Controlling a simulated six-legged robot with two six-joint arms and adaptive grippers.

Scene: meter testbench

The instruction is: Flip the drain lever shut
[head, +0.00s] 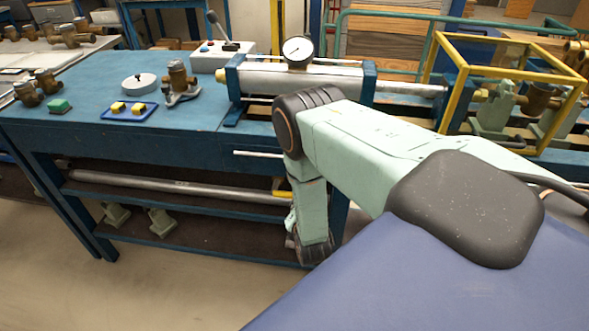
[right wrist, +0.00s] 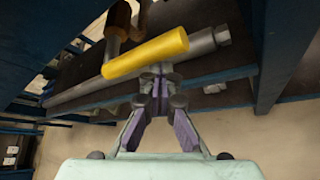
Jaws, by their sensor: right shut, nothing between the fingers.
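The drain lever appears as a thick yellow handle (right wrist: 147,54) in the right wrist view, lying slanted across the upper middle. A small yellow piece of it (head: 283,194) shows in the head view, beside my right arm under the bench top. My right gripper (right wrist: 157,70) is shut and empty. Its fingertips are just below the yellow handle in the picture; I cannot tell whether they touch it. In the head view my right arm hangs down in front of the bench and its fingers are hidden. My left gripper is not in view.
A long grey pipe (right wrist: 80,93) lies behind the handle, on the lower shelf (head: 190,210). A brass fitting (right wrist: 118,22) is above the handle. A blue bench leg (right wrist: 274,55) stands at the right. The blue bench top (head: 200,115) carries a gauge (head: 298,50). Floor in front is clear.

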